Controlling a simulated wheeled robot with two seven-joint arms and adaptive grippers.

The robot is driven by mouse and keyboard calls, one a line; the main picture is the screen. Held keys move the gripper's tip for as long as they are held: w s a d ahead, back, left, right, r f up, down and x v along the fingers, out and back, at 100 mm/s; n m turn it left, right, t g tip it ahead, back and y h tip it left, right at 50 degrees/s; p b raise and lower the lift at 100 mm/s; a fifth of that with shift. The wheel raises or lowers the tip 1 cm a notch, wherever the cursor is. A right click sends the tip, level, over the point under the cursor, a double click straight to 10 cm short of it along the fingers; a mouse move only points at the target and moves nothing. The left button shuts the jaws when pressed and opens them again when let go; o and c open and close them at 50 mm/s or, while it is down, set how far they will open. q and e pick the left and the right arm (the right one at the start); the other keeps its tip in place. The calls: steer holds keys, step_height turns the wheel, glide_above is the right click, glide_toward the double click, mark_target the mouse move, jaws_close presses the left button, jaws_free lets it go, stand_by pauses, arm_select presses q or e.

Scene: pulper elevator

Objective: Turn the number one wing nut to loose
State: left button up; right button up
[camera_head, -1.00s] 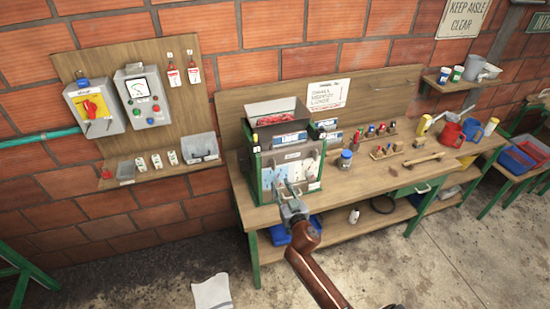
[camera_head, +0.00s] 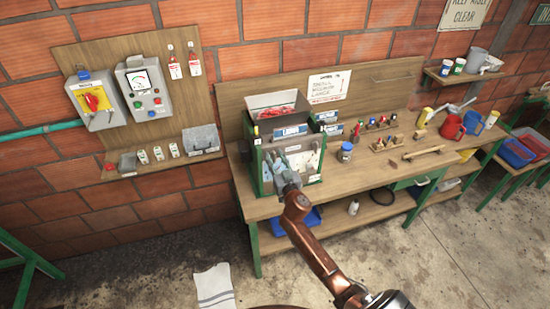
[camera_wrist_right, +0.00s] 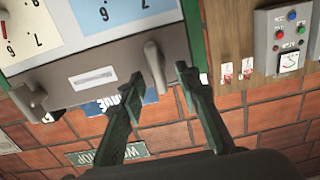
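The machine (camera_head: 264,178) is a green-framed box with a hopper of red fruit, on the workbench. In the right wrist view, which looks upside down, a grey wing nut (camera_wrist_right: 155,67) sits on the machine's front. The open fingers of my right gripper (camera_wrist_right: 158,80) are on either side of it, with gaps showing. A second wing nut (camera_wrist_right: 28,98) is at the other end of the same grey bar. I cannot read a number on either. My left gripper is not in view.
The workbench (camera_head: 345,180) holds a blue jar (camera_head: 345,152), small tools and mugs to the right. A wall board (camera_head: 195,105) with a switch box (camera_head: 95,100) and a meter box (camera_head: 145,90) is at left. A cloth (camera_head: 214,287) lies on the floor.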

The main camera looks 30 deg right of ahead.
steer(key=shift+c, duration=0.2)
jaws_close()
steer(key=shift+n, duration=0.4)
steer(key=n, duration=0.2)
steer(key=shift+a+n, duration=0.2)
steer(key=shift+n, duration=0.1)
steer(key=n, duration=0.3)
steer(key=shift+w+a+f+n, duration=0.1)
steer(key=shift+a+n, duration=0.1)
steer(key=shift+n, duration=0.1)
steer(key=shift+a+f+n+b, duration=0.1)
steer(key=shift+f+n+b, duration=0.1)
steer(key=shift+n, duration=1.6)
steer(key=shift+a+f+n+b, duration=0.15)
steer(key=shift+f+n, duration=0.05)
steer(key=shift+n, duration=1.6)
steer(key=shift+a+f+n+b, duration=0.1)
steer(key=shift+f+n+b, duration=0.1)
steer(key=shift+n, duration=1.6)
